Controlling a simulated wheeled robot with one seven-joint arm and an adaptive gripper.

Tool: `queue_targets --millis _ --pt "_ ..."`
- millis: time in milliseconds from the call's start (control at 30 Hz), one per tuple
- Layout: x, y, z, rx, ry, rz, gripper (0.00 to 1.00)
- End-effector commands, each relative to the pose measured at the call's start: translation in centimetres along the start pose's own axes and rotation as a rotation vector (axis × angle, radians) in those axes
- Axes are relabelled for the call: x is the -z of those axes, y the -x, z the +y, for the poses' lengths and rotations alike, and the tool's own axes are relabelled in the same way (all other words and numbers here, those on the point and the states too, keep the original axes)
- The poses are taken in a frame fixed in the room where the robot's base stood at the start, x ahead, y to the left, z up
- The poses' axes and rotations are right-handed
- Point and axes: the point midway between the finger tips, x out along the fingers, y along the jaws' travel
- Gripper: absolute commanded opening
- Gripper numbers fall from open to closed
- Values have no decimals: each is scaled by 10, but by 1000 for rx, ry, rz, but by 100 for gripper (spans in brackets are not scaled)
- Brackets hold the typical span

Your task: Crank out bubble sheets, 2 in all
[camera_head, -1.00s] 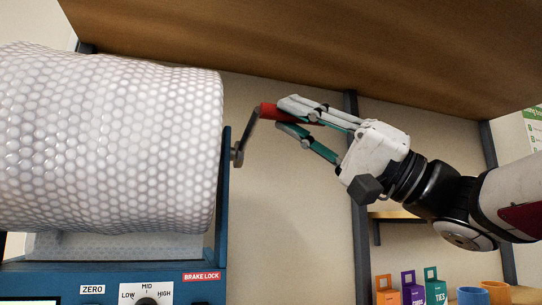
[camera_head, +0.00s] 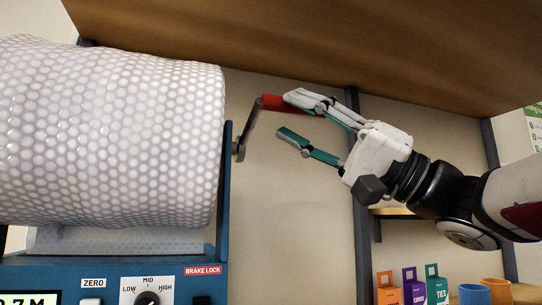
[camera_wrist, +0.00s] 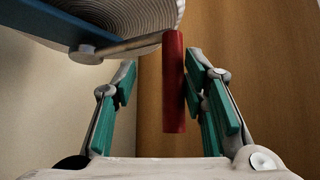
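The big roll of bubble sheet (camera_head: 110,135) sits in a blue dispenser frame (camera_head: 224,190) at the left of the head view. A crank arm (camera_head: 247,130) with a red handle (camera_head: 275,103) sticks out from its right side, pointing up. My gripper (camera_head: 287,115) is open at the handle, its upper finger over the handle's right end and its lower finger well below. In the wrist view the red handle (camera_wrist: 174,85) stands between the spread fingers, close to the right one and apart from the left one. Whether the right finger touches it, I cannot tell.
The dispenser's front panel has a ZERO button (camera_head: 92,300), a LOW-MID-HIGH knob (camera_head: 147,299), a BRAKE LOCK label (camera_head: 202,270) and a partly visible display (camera_head: 28,299). A wooden shelf (camera_head: 330,45) hangs overhead. Small coloured boxes (camera_head: 412,288) and cups (camera_head: 474,293) stand at lower right.

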Motion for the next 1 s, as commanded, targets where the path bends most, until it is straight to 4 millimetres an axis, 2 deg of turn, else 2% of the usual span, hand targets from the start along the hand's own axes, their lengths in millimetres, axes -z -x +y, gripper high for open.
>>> queue_targets --millis 1000 --pt "0 66 -2 2 4 2 38"
